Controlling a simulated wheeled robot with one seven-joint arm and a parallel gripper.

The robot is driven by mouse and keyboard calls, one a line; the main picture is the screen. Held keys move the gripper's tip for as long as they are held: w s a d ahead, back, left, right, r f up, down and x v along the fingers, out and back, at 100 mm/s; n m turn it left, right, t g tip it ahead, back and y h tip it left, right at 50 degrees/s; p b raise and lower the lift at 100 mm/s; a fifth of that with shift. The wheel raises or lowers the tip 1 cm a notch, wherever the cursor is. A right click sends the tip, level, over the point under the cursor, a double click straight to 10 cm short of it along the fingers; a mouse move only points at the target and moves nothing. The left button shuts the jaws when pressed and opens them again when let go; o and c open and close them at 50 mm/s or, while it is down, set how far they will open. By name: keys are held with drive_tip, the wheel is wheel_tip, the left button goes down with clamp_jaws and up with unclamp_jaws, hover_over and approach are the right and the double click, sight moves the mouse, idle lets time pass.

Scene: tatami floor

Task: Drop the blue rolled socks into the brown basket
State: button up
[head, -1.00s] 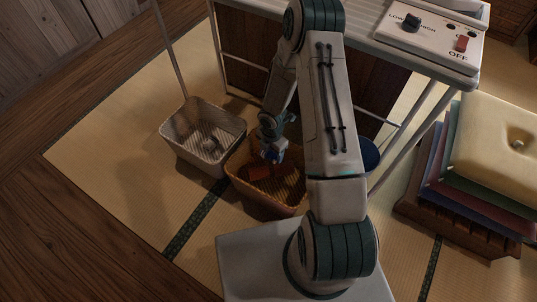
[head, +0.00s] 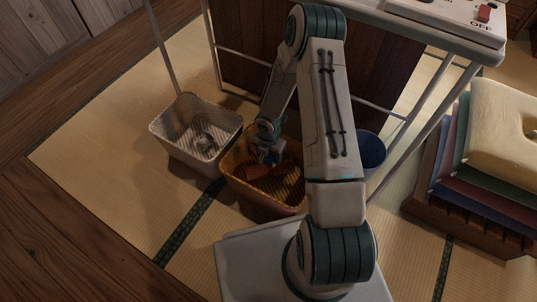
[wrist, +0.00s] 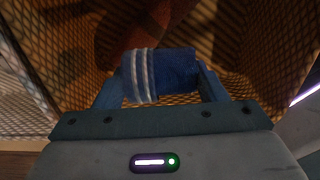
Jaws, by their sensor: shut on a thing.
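The blue rolled socks (wrist: 172,70), with white stripes at one end, sit between the fingers of my gripper (wrist: 160,82) in the wrist view. My gripper is shut on them. In the head view my gripper (head: 268,155) is over the open top of the brown basket (head: 262,208), and the socks are hard to make out there. The basket's woven walls surround the socks in the wrist view. How far the socks are above the basket floor I cannot tell.
A reddish-brown thing (head: 257,172) lies in the brown basket. A pale basket (head: 185,153) with a small grey thing inside stands to its left. A blue bin (head: 369,153) stands to the right, partly behind my arm. Stacked cushions (head: 505,130) are at far right.

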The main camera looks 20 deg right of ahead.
drive_tip(key=shift+f, duration=0.4)
drive_tip(key=o, duration=1)
drive_tip(key=shift+o, duration=0.2)
drive_tip(key=shift+r, duration=0.1)
wheel_tip(320, 180, up, 14)
drive_tip(key=p, duration=0.6)
drive_tip(key=shift+p, duration=0.4)
